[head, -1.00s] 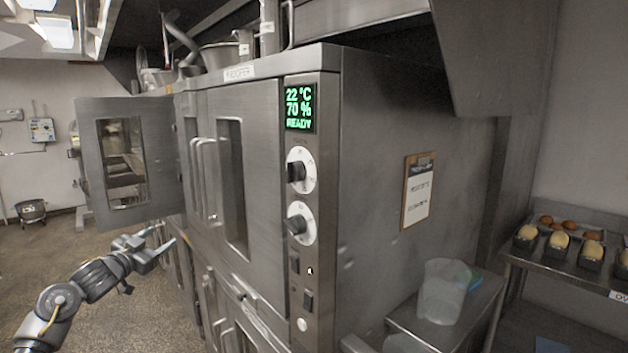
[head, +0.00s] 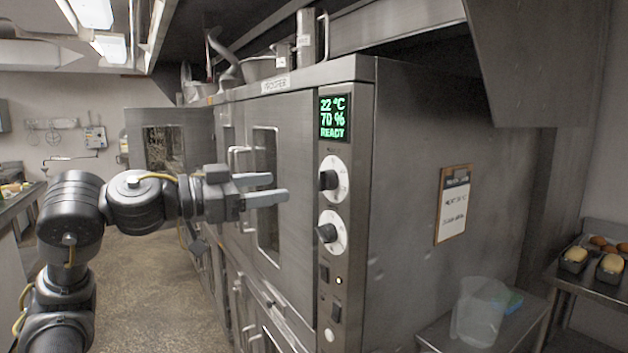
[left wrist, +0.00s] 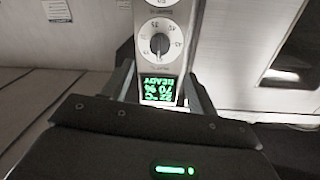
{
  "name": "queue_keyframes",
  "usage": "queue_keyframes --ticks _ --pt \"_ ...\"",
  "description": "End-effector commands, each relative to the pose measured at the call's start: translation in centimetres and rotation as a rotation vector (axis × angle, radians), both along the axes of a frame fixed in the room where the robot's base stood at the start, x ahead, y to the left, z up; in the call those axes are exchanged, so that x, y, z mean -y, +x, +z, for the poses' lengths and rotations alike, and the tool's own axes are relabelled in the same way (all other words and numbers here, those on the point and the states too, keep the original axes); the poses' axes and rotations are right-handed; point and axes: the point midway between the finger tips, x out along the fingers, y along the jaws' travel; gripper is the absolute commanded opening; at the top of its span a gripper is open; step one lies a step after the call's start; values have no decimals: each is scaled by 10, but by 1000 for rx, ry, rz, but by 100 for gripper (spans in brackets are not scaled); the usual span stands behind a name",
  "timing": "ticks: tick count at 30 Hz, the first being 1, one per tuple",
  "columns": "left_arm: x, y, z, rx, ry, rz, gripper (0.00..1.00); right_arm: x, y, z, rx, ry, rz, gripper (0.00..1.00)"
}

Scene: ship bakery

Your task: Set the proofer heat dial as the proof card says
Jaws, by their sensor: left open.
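The proofer (head: 382,180) has a front panel with a green display (head: 333,118) reading 22 °C, 70 %, READY. Below it are an upper dial (head: 333,180) and a lower dial (head: 331,232), each a white disc with a dark knob. I cannot tell from their labels which is heat. In the left wrist view, upside down, the upper dial (left wrist: 160,42) shows blurred numbers around its knob. The proof card (head: 453,205) hangs on the proofer's right side; its writing is too small to read. My left gripper (head: 278,187) is open and empty, left of the upper dial and apart from it.
A proofer door (head: 168,140) stands open at the far left. Door handles (head: 238,160) stick out behind my left gripper. Switches (head: 336,312) sit low on the panel. A clear tub (head: 478,312) stands on a side table, and loaf tins (head: 610,266) are at the right.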

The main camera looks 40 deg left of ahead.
Motion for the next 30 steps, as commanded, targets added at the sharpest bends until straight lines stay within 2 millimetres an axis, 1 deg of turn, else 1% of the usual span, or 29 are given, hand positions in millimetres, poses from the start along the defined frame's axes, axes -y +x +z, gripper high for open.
queue_keyframes --ticks 5,12,15,18,24,30 --pt "7 19 6 -2 -2 -2 58 1 -7 21 -10 -1 0 36" --pt "21 59 7 1 -7 0 58 1 -13 50 -17 -3 0 36" --pt "28 74 6 0 -4 0 58 2 -13 59 -17 -3 0 36" --pt "32 86 4 2 -5 1 58 2 -13 63 -17 -3 0 36" --pt "36 96 2 2 -2 3 58 3 -11 66 -14 -4 1 36" --pt "36 97 1 1 -1 3 58 3 -10 66 -13 -4 1 36"
